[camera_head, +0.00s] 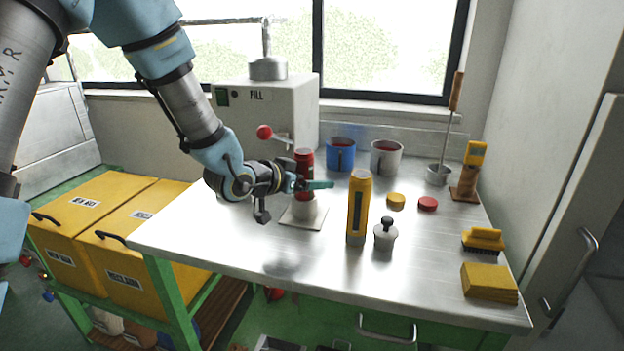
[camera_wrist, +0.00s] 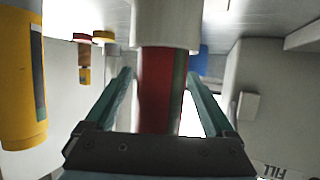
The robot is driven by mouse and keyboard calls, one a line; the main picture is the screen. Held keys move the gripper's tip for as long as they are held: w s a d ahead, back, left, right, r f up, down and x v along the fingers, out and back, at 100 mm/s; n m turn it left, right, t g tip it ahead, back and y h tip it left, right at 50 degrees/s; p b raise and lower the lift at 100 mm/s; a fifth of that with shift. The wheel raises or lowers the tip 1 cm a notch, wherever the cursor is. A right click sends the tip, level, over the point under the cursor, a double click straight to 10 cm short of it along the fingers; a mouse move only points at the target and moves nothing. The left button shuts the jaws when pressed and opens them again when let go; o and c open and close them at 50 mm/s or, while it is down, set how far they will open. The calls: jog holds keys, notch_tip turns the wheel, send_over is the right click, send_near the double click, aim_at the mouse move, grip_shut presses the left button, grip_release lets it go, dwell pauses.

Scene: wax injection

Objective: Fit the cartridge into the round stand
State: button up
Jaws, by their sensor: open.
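The red cartridge (camera_head: 304,157) with a dark stripe stands upright at the white round stand (camera_head: 303,209), which sits on a pale square plate under the FILL machine. In the wrist view the red cartridge (camera_wrist: 160,95) runs straight into the white stand (camera_wrist: 166,22), with its lower end hidden by the stand's wall. My gripper (camera_wrist: 160,76) is open, with one teal finger on each side of the cartridge and visible gaps between. In the head view my gripper (camera_head: 312,185) reaches in from the left at the cartridge's lower part and hides some of it.
A yellow cartridge (camera_head: 359,208) stands upright close to the right, with a small pot with a black knob (camera_head: 385,235) beside it. A blue mug (camera_head: 341,154) and a grey mug (camera_head: 386,157) stand behind. The front left of the table is clear.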

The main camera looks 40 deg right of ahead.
jog(key=b+v, duration=0.1)
jog(key=v, duration=0.9)
jog(key=shift+a+r, duration=0.2)
jog(key=shift+a, duration=0.05)
dwell(0.3)
